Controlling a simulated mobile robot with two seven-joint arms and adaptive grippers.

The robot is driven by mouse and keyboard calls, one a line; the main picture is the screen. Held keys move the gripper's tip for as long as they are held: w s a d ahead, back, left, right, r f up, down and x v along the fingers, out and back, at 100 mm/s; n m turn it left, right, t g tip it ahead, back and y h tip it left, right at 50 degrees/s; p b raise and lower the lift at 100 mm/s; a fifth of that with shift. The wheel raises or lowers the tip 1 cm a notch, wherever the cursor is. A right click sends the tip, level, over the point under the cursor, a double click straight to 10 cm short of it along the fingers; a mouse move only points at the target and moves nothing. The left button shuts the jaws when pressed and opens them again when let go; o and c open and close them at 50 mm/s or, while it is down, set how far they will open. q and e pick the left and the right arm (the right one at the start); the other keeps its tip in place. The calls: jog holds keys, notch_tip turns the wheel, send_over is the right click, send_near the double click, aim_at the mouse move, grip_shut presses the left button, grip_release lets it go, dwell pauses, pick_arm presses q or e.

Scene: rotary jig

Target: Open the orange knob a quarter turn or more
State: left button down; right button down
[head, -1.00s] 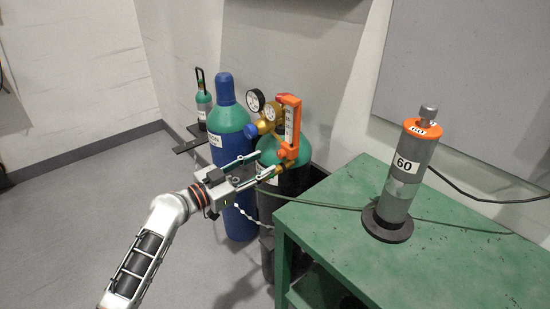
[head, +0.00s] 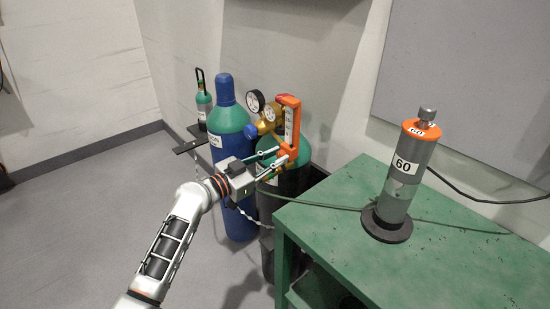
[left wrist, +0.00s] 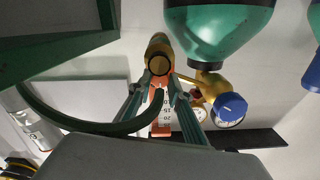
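The orange knob (head: 287,154) shows at the foot of an orange flowmeter (head: 290,118) on the regulator of the green-topped cylinder; the fingers partly hide it. My left gripper (head: 280,155) reaches in from the left with its two fingers apart, tips close to the knob. In the left wrist view the fingers (left wrist: 158,95) stand open, one on each side of the flowmeter's orange lower part (left wrist: 162,77) and white scale. A round brass fitting (left wrist: 159,58) is just beyond the tips. Contact with the knob cannot be told. My right gripper is not in view.
Gauges (head: 257,101) sit left of the flowmeter. A blue cylinder (head: 229,190) stands close behind the left gripper. A green table (head: 345,235) bearing a grey cylinder marked 60 (head: 405,175) is to the right. A green hose (left wrist: 75,123) crosses near the fingers.

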pick_arm(q)
jog(key=shift+f, duration=0.1)
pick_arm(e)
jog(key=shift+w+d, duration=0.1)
pick_arm(q)
jog(key=shift+f+n+b, duration=0.25)
jog(key=shift+n+b, duration=0.35)
jog(key=shift+b, duration=0.3)
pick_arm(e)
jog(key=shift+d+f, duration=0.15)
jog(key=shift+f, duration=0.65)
pick_arm(q)
jog(key=shift+n, duration=0.3)
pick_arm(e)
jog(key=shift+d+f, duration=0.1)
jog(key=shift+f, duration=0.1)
pick_arm(q)
jog(key=shift+r+n+b, duration=0.3)
jog(key=shift+n, duration=2.2)
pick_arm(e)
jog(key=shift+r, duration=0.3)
pick_arm(q)
jog(key=c, duration=1.8)
grip_release()
jog(key=shift+c, duration=0.2)
